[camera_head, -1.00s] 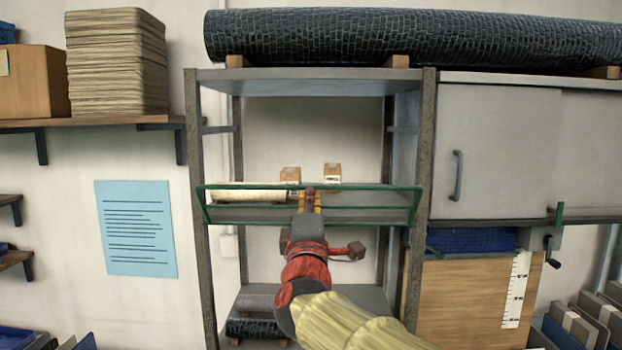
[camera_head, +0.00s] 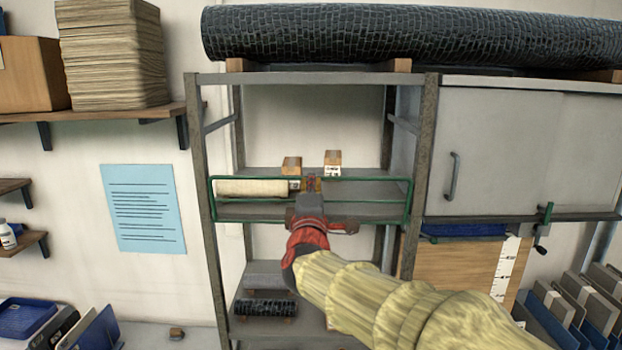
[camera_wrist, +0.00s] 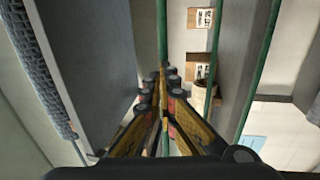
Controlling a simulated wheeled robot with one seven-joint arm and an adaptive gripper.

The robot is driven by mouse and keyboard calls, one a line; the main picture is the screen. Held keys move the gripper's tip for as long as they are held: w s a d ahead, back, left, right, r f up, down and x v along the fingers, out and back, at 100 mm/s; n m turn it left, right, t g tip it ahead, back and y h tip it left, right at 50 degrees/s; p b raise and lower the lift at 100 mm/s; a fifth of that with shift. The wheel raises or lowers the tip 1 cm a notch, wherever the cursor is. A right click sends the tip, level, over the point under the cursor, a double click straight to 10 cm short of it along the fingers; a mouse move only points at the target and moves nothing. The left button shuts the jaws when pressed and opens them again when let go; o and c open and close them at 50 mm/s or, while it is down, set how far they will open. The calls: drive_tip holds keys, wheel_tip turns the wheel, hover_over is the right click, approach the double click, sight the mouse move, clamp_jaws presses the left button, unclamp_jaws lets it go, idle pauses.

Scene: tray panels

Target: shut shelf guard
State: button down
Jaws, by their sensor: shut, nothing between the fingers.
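The shelf guard (camera_head: 411,200) is a green rail frame across the front of the middle shelf of a grey rack. It stands nearly upright between the two front posts, its top rail slightly wider than its lower one. My gripper (camera_head: 312,181) is shut and empty, at the middle of the guard's top rail. In the wrist view my gripper's closed fingertips (camera_wrist: 162,78) lie against or very close to a green guard bar (camera_wrist: 162,30); exact contact is hard to tell. My red wrist and forearm hide part of the lower rail.
A cream roll (camera_head: 252,188) and two small boxes (camera_head: 291,166) (camera_head: 333,163) sit on the shelf behind the guard. A dark textured roll (camera_head: 410,36) lies on top of the rack. A grey cabinet (camera_head: 525,150) adjoins at right, with a green clamp (camera_head: 545,225) below.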

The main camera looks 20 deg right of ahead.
drive_tip(key=shift+p+x, duration=0.55)
drive_tip(key=shift+x, duration=0.25)
drive_tip(key=shift+r, duration=0.1)
drive_tip(key=shift+d, duration=0.1)
